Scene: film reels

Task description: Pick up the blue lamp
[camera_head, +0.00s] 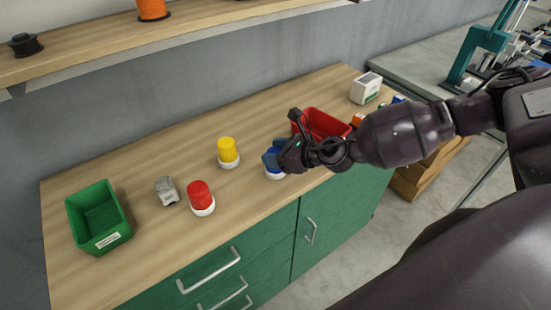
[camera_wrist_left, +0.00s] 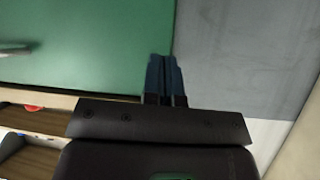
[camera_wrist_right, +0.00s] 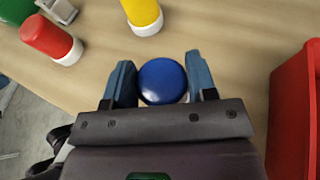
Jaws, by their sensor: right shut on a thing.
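The blue lamp has a blue domed top and a white base (camera_head: 274,175). It stands on the wooden counter in the head view, partly hidden by my right gripper (camera_head: 272,158). In the right wrist view the round blue top of the lamp (camera_wrist_right: 162,81) sits between the two blue fingers of my right gripper (camera_wrist_right: 162,84), which is shut on it. The lamp looks upright; I cannot tell whether its base is off the counter. My left gripper (camera_wrist_left: 165,76) shows only in the left wrist view, its fingers together and empty.
A yellow lamp (camera_head: 228,150) and a red lamp (camera_head: 200,194) stand left of the blue one. A small grey object (camera_head: 166,190) and a green bin (camera_head: 98,216) lie further left. A red bin (camera_head: 325,125) is close on the right, with a white box (camera_head: 366,88) behind.

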